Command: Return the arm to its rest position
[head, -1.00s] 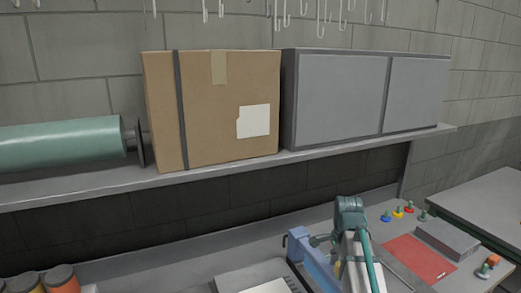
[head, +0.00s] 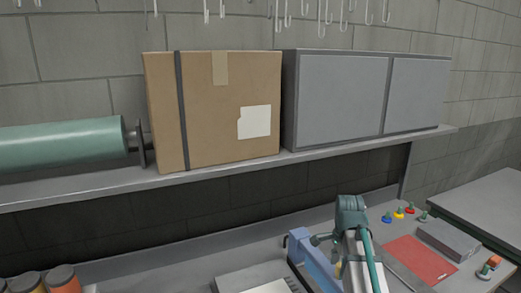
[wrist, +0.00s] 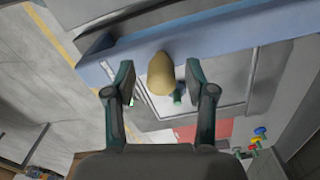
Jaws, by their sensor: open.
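My gripper (wrist: 159,75) is open in the wrist view, with its two dark fingers apart. A tan rounded knob (wrist: 160,73) shows between the fingers, with a visible gap on each side. Behind it a long blue bar (wrist: 220,38) runs across the top of the wrist view. In the head view, my green and grey arm stands at the lower middle right, beside the blue bar (head: 316,262). The gripper's fingers cannot be made out in the head view.
A shelf (head: 95,186) holds a cardboard box (head: 215,110), a grey cabinet (head: 345,97) and a green cylinder (head: 60,144). Hooks hang above. On the bench lie a red mat (head: 421,260), a grey box (head: 448,240) and several coloured knobs (head: 398,212). Orange jars (head: 62,281) stand lower left.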

